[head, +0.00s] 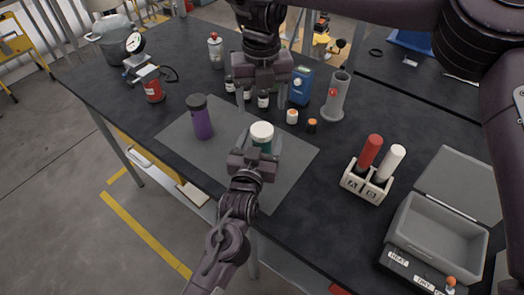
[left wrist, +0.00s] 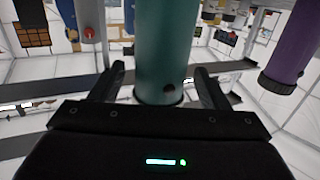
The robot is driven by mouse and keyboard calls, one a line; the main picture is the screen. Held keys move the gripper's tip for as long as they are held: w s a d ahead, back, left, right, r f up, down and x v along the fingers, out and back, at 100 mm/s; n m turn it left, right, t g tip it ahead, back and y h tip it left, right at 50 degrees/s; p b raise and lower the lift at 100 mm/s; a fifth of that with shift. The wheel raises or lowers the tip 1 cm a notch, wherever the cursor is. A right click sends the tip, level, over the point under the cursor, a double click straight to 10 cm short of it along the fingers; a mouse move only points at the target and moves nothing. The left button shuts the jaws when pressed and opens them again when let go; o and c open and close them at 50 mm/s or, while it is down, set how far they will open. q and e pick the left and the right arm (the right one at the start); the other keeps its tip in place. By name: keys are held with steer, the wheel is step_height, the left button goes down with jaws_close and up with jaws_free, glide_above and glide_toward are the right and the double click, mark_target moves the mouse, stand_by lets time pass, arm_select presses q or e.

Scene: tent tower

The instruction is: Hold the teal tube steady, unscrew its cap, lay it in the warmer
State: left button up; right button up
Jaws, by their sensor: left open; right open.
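The teal tube (head: 265,147) stands upright on the grey mat, its white cap (head: 262,131) on top. My left gripper (head: 260,142) is open, with one finger on each side of the tube. In the left wrist view the tube (left wrist: 163,45) stands between the two spread fingers, with a gap on each side. My right gripper (head: 256,98) is open and empty, pointing down behind the tube, over the small dark bottles. The warmer (head: 438,228) is a grey box at the lower right with its lid (head: 460,180) raised and its tray looking empty.
A purple bottle (head: 202,120) stands left of the teal tube on the mat (head: 180,140). A white rack (head: 363,187) with a red and a white tube stands between mat and warmer. Small bottles, a blue device (head: 300,86) and a grey cylinder (head: 336,97) stand behind.

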arm_select(q)
steer(key=x, duration=0.3)
steer(key=shift+f, duration=0.1)
arm_select(e)
steer(key=shift+w+d+f, duration=0.1)
steer(key=shift+w+f, duration=0.05)
steer(key=shift+w, duration=0.15)
arm_select(q)
steer(key=shift+s, duration=0.2)
arm_select(e)
steer(key=shift+s, duration=0.25)
